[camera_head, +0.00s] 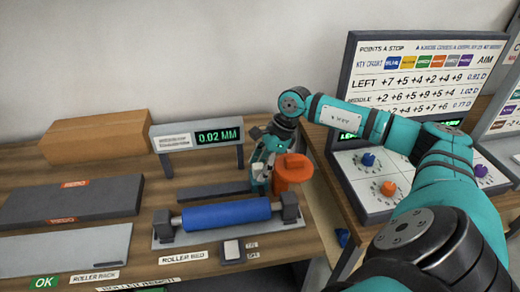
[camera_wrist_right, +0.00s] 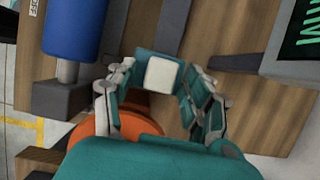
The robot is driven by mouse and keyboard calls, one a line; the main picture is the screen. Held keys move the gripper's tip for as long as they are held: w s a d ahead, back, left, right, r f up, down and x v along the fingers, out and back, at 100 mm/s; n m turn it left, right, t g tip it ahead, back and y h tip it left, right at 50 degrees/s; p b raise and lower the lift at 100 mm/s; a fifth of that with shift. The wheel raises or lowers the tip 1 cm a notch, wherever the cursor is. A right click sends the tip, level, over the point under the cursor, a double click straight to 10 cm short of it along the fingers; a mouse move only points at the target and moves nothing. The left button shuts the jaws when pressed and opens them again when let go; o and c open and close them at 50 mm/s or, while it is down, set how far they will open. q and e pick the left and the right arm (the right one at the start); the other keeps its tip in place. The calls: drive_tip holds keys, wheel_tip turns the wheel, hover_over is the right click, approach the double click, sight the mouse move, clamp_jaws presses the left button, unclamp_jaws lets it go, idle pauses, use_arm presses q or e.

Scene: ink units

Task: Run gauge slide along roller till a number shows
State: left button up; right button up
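The blue roller (camera_head: 227,214) lies between dark end blocks on its bed (camera_head: 190,240), and also shows at the upper left of the right wrist view (camera_wrist_right: 74,28). A dark rail (camera_head: 214,190) runs behind it. The gauge display (camera_head: 218,136) reads 0.02 MM. My right gripper (camera_head: 262,172) is low at the rail's right end. In the right wrist view its fingers (camera_wrist_right: 160,90) stand apart, with a teal piece with a pale square face between them. I cannot tell whether that piece is held or part of the gripper. I cannot clearly pick out the gauge slide. My left gripper is out of view.
An orange object (camera_head: 292,172) stands close beside my right gripper, past the roller's right end. A cardboard box (camera_head: 95,137), dark slab (camera_head: 70,201) and light tray (camera_head: 65,248) fill the left. A small square-topped unit (camera_head: 232,250) sits in front. A knob panel (camera_head: 365,190) stands right.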

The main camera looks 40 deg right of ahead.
drive_tip(key=shift+a, duration=0.15)
drive_tip(key=shift+r, duration=0.15)
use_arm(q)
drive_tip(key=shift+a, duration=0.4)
use_arm(e)
drive_tip(key=v, duration=1.1)
drive_tip(key=shift+d+r, duration=0.25)
drive_tip(key=shift+r, duration=0.05)
drive_tip(key=shift+s, duration=0.1)
